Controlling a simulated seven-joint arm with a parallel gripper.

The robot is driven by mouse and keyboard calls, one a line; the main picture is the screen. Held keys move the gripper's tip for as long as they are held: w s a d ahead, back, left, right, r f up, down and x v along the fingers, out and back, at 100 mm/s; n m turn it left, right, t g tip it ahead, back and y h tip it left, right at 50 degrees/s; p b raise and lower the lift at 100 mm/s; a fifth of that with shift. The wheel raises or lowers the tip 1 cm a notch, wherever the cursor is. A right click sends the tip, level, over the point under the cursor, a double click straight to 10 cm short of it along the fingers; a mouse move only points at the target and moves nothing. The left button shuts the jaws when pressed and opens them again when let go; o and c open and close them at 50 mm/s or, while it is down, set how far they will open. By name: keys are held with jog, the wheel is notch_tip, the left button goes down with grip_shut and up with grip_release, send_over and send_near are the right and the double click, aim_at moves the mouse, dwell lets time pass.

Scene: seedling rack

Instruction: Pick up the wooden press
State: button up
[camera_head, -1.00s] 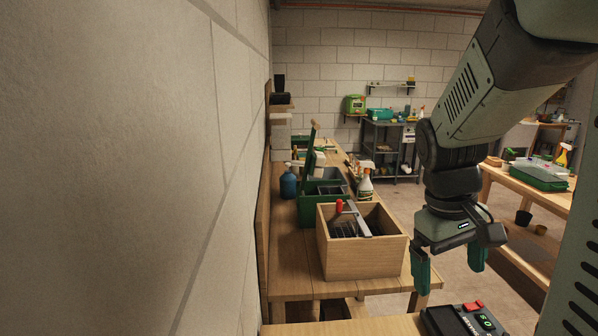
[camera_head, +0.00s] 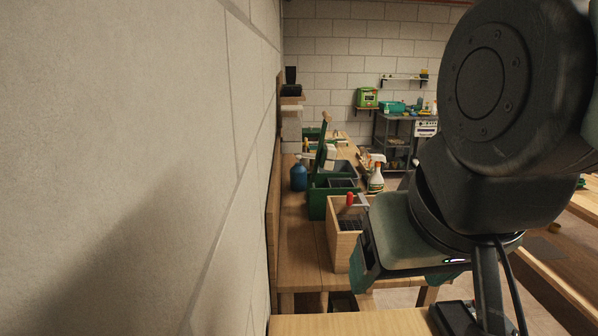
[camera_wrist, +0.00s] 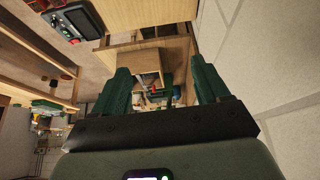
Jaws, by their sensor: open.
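I cannot make out the wooden press for certain in either view. A wooden box (camera_head: 335,239) stands on the long bench, with a red-handled tool (camera_head: 350,199) in it; my arm hides its right part. The box also shows, small, in the wrist view (camera_wrist: 146,62). My gripper (camera_head: 402,281) is in front of the box, nearer to the head camera. In the wrist view my gripper (camera_wrist: 163,70) has its two green fingers wide apart, with nothing between them.
A green bin (camera_head: 317,203), a blue bottle (camera_head: 299,177) and a spray bottle (camera_head: 376,180) stand farther along the bench. A block wall (camera_head: 130,150) runs close on the left. A near wooden tabletop (camera_head: 345,325) with a dark device (camera_head: 453,319) lies at the bottom.

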jog(key=shift+c, duration=1.4)
